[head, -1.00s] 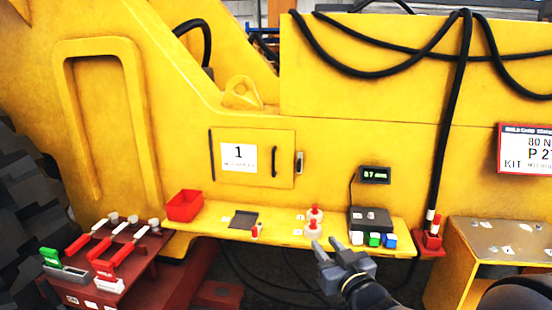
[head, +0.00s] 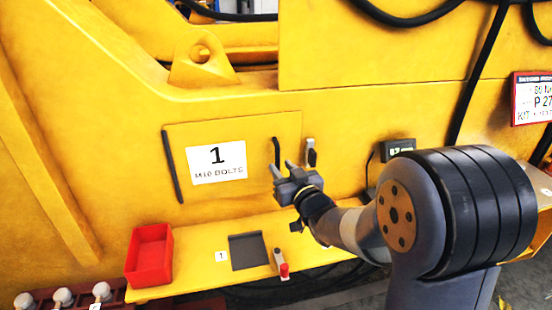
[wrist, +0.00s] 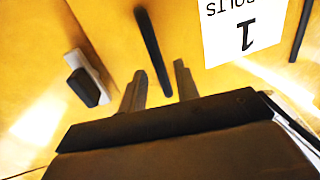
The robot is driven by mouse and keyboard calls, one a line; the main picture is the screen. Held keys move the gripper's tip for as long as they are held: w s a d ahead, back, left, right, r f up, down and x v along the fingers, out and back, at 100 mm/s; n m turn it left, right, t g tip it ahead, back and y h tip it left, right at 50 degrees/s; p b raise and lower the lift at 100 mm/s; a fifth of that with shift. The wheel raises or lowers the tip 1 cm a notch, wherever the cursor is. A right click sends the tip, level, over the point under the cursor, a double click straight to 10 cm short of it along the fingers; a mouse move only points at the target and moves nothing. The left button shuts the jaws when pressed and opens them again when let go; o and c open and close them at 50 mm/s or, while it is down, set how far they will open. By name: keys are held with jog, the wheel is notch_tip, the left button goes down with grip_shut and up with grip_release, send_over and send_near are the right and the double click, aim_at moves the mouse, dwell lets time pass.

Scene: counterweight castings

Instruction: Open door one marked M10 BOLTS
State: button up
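The yellow door (head: 235,130) carries a white label (head: 216,163) reading 1 M10 BOLTS and looks flush with the yellow panel. Its black upright bar handle (head: 277,151) is near the right edge; a dark hinge bar (head: 172,166) is at the left. My gripper (head: 283,169) is open at the handle's lower end. In the wrist view the handle (wrist: 152,48) lies between the two fingers (wrist: 159,88), with a gap on each side. I cannot tell how deep the fingers reach around it. The label (wrist: 244,30) appears upside down there.
A small grey and black latch-like part (head: 311,152) sits just right of the door, also in the wrist view (wrist: 88,78). Below is a yellow shelf (head: 200,240) with a red bin (head: 150,254), a dark plate (head: 247,250) and a red-tipped item (head: 281,264). A small display (head: 397,148) is to the right.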

aim_at(279, 164)
jog(key=shift+p+x, duration=0.35)
jog(key=shift+x, duration=1.5)
grip_shut()
